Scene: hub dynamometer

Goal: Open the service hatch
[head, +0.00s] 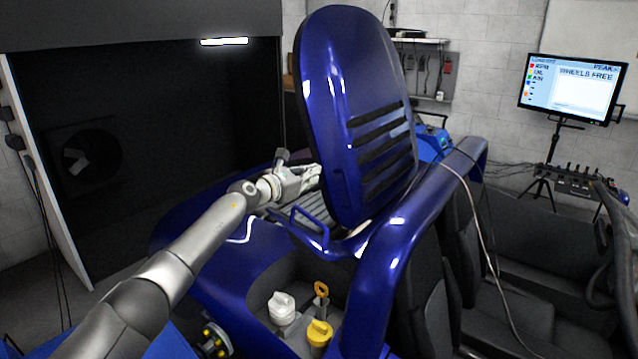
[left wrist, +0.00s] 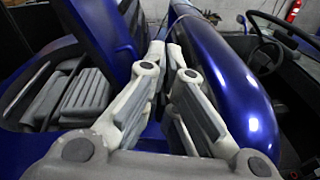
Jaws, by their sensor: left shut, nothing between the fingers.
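The service hatch (head: 345,110) is a large glossy blue panel with dark slots. It stands raised, nearly upright, in the middle of the head view. In the left wrist view, a blue panel edge that looks like the hatch (left wrist: 97,35) rises at the upper left. My left gripper (head: 316,178) is at the lower left edge of the hatch. In the left wrist view my left gripper (left wrist: 167,48) has its fingertips close together with nothing between them. I cannot tell whether it touches the hatch. My right gripper is not in view.
Below the hatch, an open bay holds a white cap (head: 282,308), a yellow cap (head: 319,333) and an orange dipstick loop (head: 321,289). A blue frame bar (head: 395,240) runs along the right. A monitor (head: 568,88) reading "WHEELS FREE" stands at the back right.

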